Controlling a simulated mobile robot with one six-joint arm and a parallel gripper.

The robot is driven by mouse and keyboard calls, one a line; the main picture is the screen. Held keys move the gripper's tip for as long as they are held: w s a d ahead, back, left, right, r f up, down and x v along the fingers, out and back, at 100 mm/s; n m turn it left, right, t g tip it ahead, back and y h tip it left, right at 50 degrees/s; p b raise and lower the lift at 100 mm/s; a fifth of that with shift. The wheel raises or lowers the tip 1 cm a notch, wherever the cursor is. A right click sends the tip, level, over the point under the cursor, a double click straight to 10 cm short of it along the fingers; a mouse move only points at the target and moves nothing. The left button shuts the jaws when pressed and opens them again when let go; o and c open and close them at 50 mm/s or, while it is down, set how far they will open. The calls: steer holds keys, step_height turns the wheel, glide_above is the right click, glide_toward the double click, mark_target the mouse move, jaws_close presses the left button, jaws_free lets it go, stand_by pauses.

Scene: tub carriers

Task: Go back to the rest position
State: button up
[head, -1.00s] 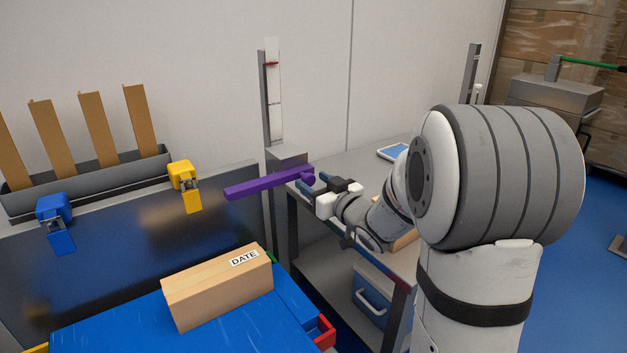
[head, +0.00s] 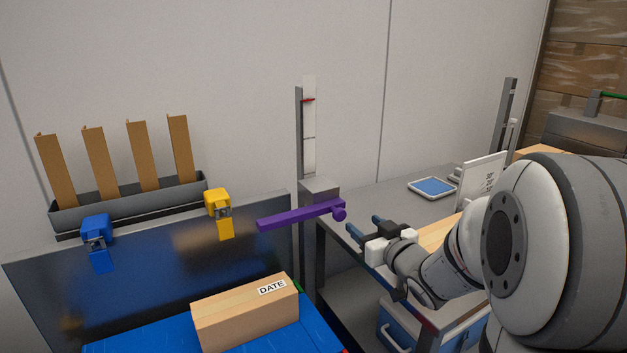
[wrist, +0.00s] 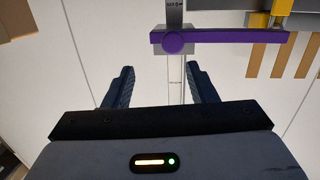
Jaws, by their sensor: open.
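My gripper (head: 365,226) is at the middle right of the head view, above the front edge of the grey table. Its two dark fingers are apart with nothing between them; they also show in the wrist view (wrist: 160,87). A purple bar with a round knob (head: 300,215) lies just left of the fingertips in the head view, with a visible gap. In the wrist view the purple bar (wrist: 220,38) runs across beyond the fingers, not touching them. My arm reaches in from the right of the head view.
A cardboard box marked DATE (head: 246,312) sits on a blue surface (head: 317,338). Yellow (head: 218,208) and blue (head: 97,240) tape dispensers hang on a dark panel (head: 160,270). A post (head: 299,145) stands behind the bar.

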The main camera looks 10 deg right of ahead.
steer(key=s+d+r+m+g+h+p, duration=0.2)
steer(key=s+r+m+g+h+p, duration=0.2)
steer(key=s+r+g+h+p, duration=0.5)
steer(key=s+a+r+g+y+p, duration=0.2)
steer(key=s+p, duration=0.3)
steer(key=s, duration=0.3)
steer(key=s+a+r+g+y+p, duration=0.2)
steer(key=s+a+p, duration=0.2)
steer(key=s, duration=0.4)
steer(key=shift+s+r+g+p, duration=0.3)
steer(key=shift+r+p, duration=0.1)
steer(key=shift+p, duration=0.3)
